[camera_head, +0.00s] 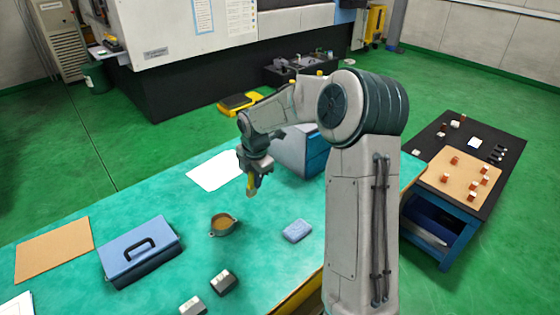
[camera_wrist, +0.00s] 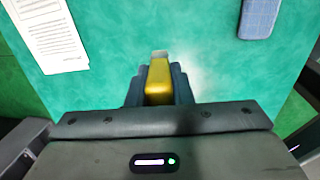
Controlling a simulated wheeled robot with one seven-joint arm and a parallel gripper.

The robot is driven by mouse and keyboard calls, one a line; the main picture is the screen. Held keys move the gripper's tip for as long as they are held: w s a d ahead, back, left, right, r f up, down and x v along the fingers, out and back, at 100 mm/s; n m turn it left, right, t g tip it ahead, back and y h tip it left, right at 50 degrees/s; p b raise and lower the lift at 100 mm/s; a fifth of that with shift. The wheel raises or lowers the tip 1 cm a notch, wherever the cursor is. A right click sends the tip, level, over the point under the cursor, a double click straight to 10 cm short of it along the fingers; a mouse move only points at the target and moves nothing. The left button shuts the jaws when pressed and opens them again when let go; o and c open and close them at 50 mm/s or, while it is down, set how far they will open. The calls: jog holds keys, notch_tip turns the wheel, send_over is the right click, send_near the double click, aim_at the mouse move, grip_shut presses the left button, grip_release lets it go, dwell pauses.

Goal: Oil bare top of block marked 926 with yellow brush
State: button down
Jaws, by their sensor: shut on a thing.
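My gripper (camera_head: 254,168) is shut on the yellow brush (camera_head: 251,187) and holds it above the green table (camera_head: 160,217), tip down. In the wrist view, the yellow brush (camera_wrist: 159,82) sits between the fingers of my gripper (camera_wrist: 160,92), over bare green surface. Two dark blocks with pale tops, one (camera_head: 223,282) and another (camera_head: 193,305), stand at the table's front. Their markings are too small to read, so I cannot tell which is 926. A small round pot (camera_head: 223,224) with brownish contents stands between my gripper and the blocks.
A blue toolbox (camera_head: 140,252) is left of the pot. A light blue pad (camera_head: 297,230) lies right of it. White paper (camera_head: 215,171) and a brown mat (camera_head: 54,249) lie on the table. A side cart (camera_head: 420,180) holds small orange-brown pieces. Table between pot and pad is clear.

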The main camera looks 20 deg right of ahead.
jog(key=s+a+t+y+p, duration=0.1)
jog(key=s+a+p, duration=0.25)
jog(key=a, duration=0.65)
jog(key=shift+m+y, duration=0.3)
jog(key=shift+m, duration=0.1)
jog(key=shift+s+d+f+b+x, duration=0.1)
jog(key=shift+s+d+b+x, duration=0.1)
jog(key=shift+b+x, duration=0.75)
jog(key=shift+s+d+f+b+x, duration=0.15)
jog(key=shift+b+x, duration=0.45)
jog(key=shift+x, duration=0.65)
jog(key=shift+s+d+r+b+x, duration=0.1)
jog(key=shift+s+d+b+x, duration=0.1)
jog(key=shift+b+x, duration=0.7)
jog(key=shift+d+f, duration=0.1)
jog(key=shift+f, duration=0.7)
jog(key=shift+r, duration=0.1)
notch_tip(320, 180, up, 7)
jog(key=p, duration=0.5)
jog(key=shift+w, duration=0.1)
